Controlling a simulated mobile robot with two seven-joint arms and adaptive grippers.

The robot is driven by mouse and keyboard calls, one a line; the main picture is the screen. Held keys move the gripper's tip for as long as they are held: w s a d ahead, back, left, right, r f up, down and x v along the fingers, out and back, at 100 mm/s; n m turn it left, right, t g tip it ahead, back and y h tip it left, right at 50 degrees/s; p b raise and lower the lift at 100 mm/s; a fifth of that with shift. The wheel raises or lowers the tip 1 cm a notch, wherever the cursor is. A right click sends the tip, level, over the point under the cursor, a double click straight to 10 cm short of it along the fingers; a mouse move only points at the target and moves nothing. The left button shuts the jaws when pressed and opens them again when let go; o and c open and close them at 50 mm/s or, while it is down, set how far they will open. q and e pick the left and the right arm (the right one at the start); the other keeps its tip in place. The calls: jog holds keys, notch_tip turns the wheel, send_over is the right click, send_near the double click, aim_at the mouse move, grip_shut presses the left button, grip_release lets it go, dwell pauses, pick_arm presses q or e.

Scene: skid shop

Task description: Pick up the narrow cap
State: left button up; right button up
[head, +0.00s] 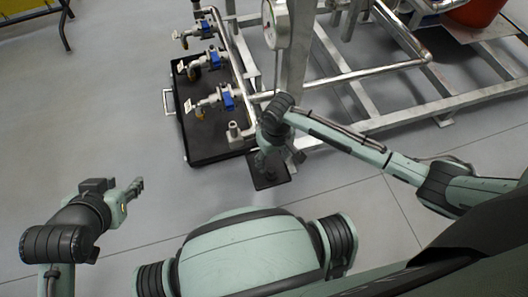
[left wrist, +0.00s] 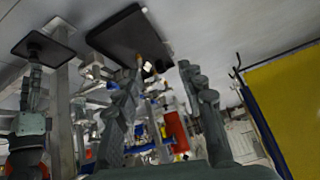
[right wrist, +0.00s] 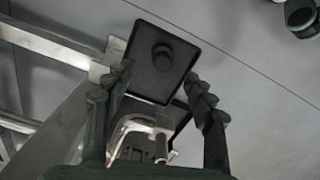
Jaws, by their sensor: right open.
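A dark, short round cap (right wrist: 162,57) stands on a small black square tray (right wrist: 148,86). I take it for the narrow cap, though its width is hard to judge. The small tray (head: 284,171) lies on the floor in the head view, where my right gripper (head: 268,166) hangs over it and largely hides the cap. In the right wrist view my right gripper (right wrist: 158,76) is open, its fingers either side of the line to the cap, with nothing between them. My left gripper (head: 139,188) is open and empty over bare floor; its spread fingers show in the left wrist view (left wrist: 162,68).
A larger black tray (head: 205,152) lies beside the small one, with a grey upright fitting (head: 235,133) near its corner. Pipes with blue-handled valves (head: 227,100) stand above it. A metal skid frame (head: 375,122) is close to my right arm.

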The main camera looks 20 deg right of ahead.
aim_at(271, 169)
jog(key=shift+w+f+b, duration=0.2)
jog(key=shift+f+b, duration=0.15)
jog(key=shift+f, duration=1.1)
jog(key=f+b, duration=0.1)
jog(key=f, duration=0.3)
jog(key=shift+s+a+f+b, duration=0.2)
jog(key=shift+f+b, duration=0.15)
pick_arm(q)
jog(key=w+d+r+m+t+h, duration=0.1)
jog(key=w+d+r+t+h, duration=0.2)
jog(key=w+d+r+t, duration=0.3)
notch_tip(271, 169, up, 4)
jog(key=shift+w+d+f, duration=0.15)
jog(key=shift+w+d, duration=0.1)
jog(key=shift+d, duration=0.9)
pick_arm(e)
jog(key=shift+c, duration=0.5)
jog(key=c, duration=0.8)
